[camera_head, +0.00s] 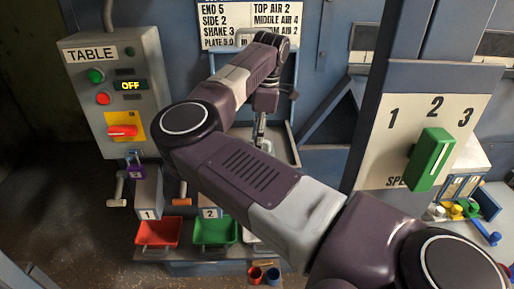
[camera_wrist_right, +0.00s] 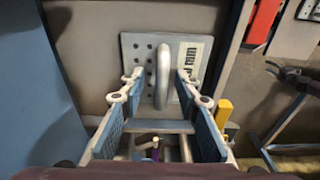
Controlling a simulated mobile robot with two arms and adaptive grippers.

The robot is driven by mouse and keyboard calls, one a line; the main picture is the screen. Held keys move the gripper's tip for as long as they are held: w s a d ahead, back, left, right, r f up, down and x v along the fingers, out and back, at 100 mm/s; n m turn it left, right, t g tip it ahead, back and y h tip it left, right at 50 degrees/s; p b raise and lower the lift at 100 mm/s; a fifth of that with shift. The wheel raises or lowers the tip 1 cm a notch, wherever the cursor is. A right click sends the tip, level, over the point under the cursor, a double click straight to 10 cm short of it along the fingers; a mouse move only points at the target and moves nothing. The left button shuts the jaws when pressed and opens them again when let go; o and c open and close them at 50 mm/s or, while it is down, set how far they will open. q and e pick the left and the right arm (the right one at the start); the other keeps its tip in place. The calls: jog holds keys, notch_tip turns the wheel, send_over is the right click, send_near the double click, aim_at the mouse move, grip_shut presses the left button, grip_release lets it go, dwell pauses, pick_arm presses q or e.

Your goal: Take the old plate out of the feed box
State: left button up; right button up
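The old plate (camera_wrist_right: 137,50) is a grey perforated sheet with a printed label and an upright metal loop handle (camera_wrist_right: 162,70). It stands inside the feed box (camera_wrist_right: 85,60), whose grey walls surround it in the right wrist view. My right gripper (camera_wrist_right: 160,92) is open, with one finger on each side of the handle; the fingers look clear of it. In the head view my right arm reaches across to the box opening (camera_head: 292,140), and the right gripper (camera_head: 261,135) shows small there. The arm hides most of the box and plate. My left gripper is not in view.
A TABLE control box (camera_head: 120,85) reading OFF stands at left. A panel with a green selector (camera_head: 430,160) stands close at right. Red (camera_head: 158,232) and green (camera_head: 213,230) bins sit low in front. A yellow part (camera_wrist_right: 224,112) is right of the gripper.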

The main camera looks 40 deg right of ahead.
jog(key=shift+a+f, duration=0.1)
jog(key=shift+a, duration=0.15)
jog(key=shift+c, duration=1.2)
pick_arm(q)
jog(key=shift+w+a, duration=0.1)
pick_arm(e)
grip_shut()
